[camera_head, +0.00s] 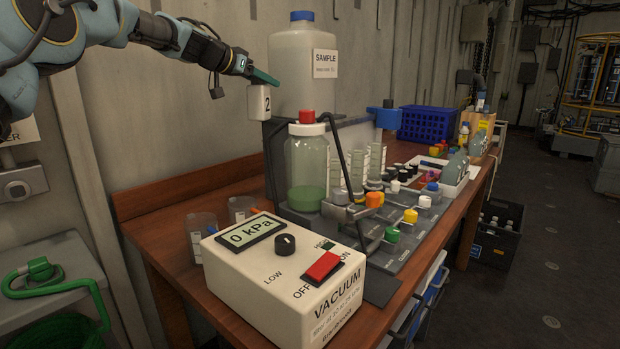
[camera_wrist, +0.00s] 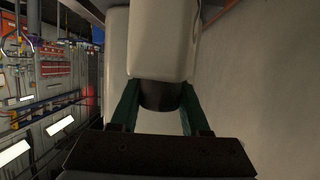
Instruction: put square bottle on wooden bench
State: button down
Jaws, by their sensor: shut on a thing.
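In the wrist view, the green fingers (camera_wrist: 158,100) stand on both sides of the dark cap of the square bottle (camera_wrist: 162,45). The bottle's far end runs out of the wrist view.
The sample jug (camera_head: 298,75) stands high behind a clear jar (camera_head: 306,165) with green liquid. A vacuum box (camera_head: 285,275), beakers (camera_head: 200,235) and grey trays with coloured caps (camera_head: 400,240) crowd the bench. Bare wood shows at the back left. A blue basket (camera_head: 427,124) stands farther off.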

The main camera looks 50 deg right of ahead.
notch_tip(320, 180, down, 28)
jog(key=shift+r+p, duration=0.25)
jog(key=shift+p, duration=0.5)
jog(key=shift+c, duration=1.9)
grip_release()
jog(key=b+v, duration=0.5)
jog(key=v, duration=0.7)
